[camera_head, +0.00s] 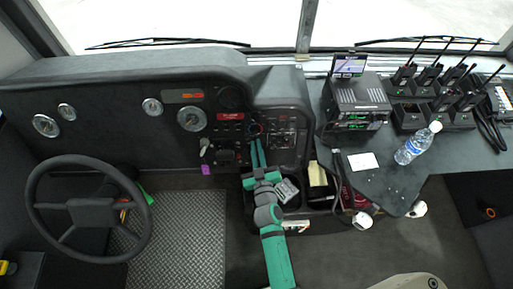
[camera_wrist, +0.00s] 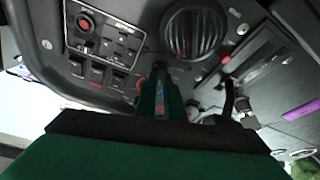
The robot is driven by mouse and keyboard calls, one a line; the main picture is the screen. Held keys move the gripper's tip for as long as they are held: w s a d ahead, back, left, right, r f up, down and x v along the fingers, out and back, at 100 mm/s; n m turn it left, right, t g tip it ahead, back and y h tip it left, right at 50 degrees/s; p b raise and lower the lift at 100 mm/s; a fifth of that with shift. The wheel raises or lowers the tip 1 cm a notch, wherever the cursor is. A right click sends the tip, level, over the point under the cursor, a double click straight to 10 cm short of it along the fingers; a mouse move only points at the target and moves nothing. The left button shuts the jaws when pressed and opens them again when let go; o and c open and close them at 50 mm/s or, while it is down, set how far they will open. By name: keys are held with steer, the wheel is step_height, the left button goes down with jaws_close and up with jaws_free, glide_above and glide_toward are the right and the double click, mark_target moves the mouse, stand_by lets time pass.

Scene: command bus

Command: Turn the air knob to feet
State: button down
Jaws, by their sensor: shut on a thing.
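The air knob (camera_head: 255,129) is a small round dark control with a coloured ring on the black dashboard, right of the gauges in the head view. My green gripper (camera_head: 258,141) reaches up to it from below, with its two narrow fingers close together at the knob. In the wrist view my gripper (camera_wrist: 160,70) is shut at the panel, and its fingers hide most of what they hold. The knob's pointer and setting marks cannot be made out.
A steering wheel (camera_head: 86,210) stands at the left. A purple tag (camera_head: 206,169) hangs left of my gripper.

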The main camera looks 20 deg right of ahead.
steer(key=n+y, duration=0.1)
steer(key=n, duration=0.2)
steer(key=n+g+y, duration=0.1)
steer(key=n+y, duration=0.1)
steer(key=n, duration=0.2)
steer(key=shift+d, duration=0.1)
steer(key=n+g+y, duration=0.1)
steer(key=n, duration=0.4)
steer(key=shift+r+n, duration=0.15)
steer(key=shift+n, duration=0.25)
steer(key=shift+d+n+g, duration=0.1)
steer(key=shift+n+g, duration=0.2)
steer(key=c, duration=1.9)
jaws_free()
steer(key=shift+o, duration=0.2)
steer(key=shift+s, duration=0.15)
steer(key=v, duration=1)
steer(key=shift+s, duration=0.3)
